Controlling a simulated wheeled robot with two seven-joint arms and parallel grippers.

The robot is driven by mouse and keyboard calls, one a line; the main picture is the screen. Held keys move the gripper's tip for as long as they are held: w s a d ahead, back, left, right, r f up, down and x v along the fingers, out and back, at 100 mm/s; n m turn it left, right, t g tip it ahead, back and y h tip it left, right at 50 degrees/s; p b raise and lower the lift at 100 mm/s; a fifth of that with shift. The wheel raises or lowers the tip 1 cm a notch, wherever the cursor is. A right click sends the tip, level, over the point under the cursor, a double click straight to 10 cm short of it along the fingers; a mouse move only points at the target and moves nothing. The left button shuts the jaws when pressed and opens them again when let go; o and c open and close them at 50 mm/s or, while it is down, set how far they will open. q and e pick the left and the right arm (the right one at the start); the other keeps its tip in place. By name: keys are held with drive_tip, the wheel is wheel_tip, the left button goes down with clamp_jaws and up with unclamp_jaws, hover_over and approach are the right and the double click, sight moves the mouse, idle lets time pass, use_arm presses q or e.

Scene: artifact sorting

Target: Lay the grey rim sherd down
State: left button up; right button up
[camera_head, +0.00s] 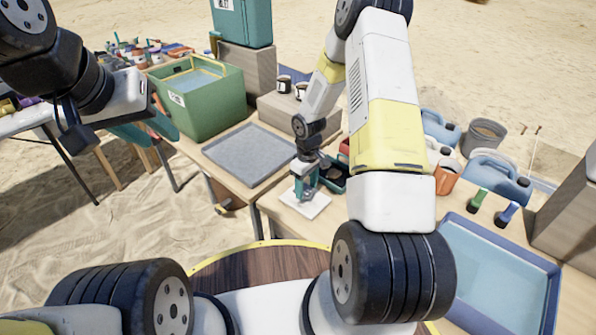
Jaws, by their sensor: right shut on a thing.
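My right gripper (306,192) points down, low over a small white square pad (317,211) near the table's front edge. It is shut on a small grey piece, the grey rim sherd (307,197), mostly hidden by the teal fingers. The sherd is at or just above the pad; I cannot tell whether it touches. My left gripper (152,129) is off to the left, in front of the green crate, with its teal fingers apart and nothing seen between them.
A grey tray (248,153) lies left of the pad, with a green crate (200,105) behind it. A blue tray (500,268) and blue jugs (497,180) are at the right.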

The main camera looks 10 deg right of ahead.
sight(307, 189)
drive_tip(key=shift+w+d+f, duration=0.1)
drive_tip(key=shift+w+d, duration=0.1)
drive_tip(key=shift+w, duration=0.45)
drive_tip(key=shift+s+f, duration=0.1)
drive_tip(key=shift+f, duration=1.6)
drive_tip(key=o, duration=1.3)
drive_tip(key=shift+f, duration=0.1)
drive_tip(key=shift+o, duration=0.2)
